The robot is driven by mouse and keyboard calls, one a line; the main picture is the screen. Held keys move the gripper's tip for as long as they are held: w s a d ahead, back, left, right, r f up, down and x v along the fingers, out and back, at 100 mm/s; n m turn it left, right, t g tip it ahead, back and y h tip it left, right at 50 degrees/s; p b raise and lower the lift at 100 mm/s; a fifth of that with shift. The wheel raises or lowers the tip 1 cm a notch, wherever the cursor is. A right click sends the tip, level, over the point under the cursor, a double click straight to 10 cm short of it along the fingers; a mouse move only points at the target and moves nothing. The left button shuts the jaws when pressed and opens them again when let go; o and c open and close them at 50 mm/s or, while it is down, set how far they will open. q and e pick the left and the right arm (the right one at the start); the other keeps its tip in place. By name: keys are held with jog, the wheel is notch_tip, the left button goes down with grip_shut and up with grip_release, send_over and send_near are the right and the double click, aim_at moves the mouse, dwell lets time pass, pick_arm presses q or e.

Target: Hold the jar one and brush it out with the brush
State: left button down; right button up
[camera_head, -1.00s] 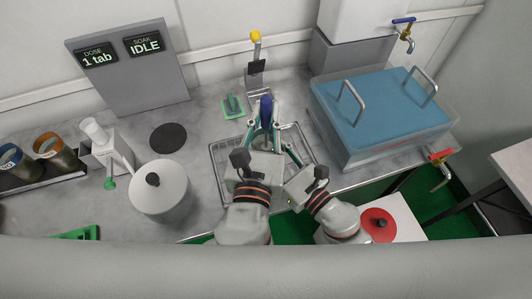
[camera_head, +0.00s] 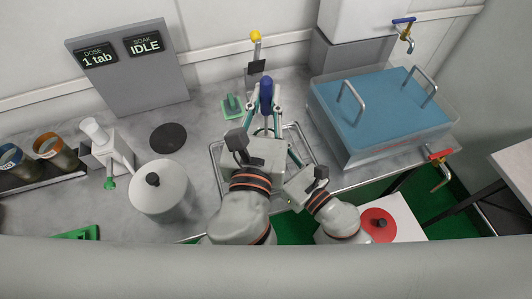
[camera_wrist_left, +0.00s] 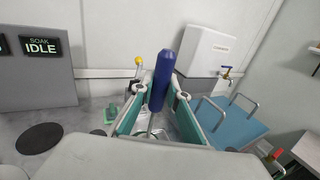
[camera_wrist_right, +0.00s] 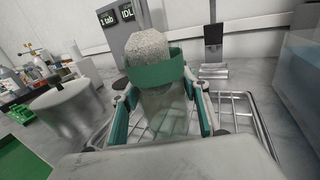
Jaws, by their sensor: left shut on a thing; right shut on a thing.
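My left gripper (camera_head: 265,110) is shut on the brush, whose blue handle (camera_head: 266,90) stands up between its fingers. The handle also shows in the left wrist view (camera_wrist_left: 161,78), with a thin metal part below it. My right gripper (camera_wrist_right: 160,98) is shut on a clear jar (camera_wrist_right: 168,112) with a green band, seen in the right wrist view. A speckled grey rounded shape (camera_wrist_right: 150,47) shows above the band; I cannot tell whether it is bristles or part of the jar. In the head view my left gripper hides the jar and the brush's lower end.
A wire rack (camera_head: 216,160) lies under the grippers. A blue-lidded tub (camera_head: 385,108) stands right, a lidded white pot (camera_head: 158,197) left. Two banded jars, orange (camera_head: 50,150) and blue (camera_head: 14,162), stand far left. A grey panel (camera_head: 135,75) reads "1 tab" and "IDLE".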

aim_at(266, 117)
dwell(0.3)
pick_arm(q)
jog(key=shift+f, duration=2.5)
jog(key=shift+r, duration=2.55)
jog(key=shift+f, duration=0.15)
jog(key=shift+f, duration=2.4)
jog(key=shift+w, duration=0.65)
jog(key=shift+r, duration=0.1)
jog(key=shift+r, duration=2.45)
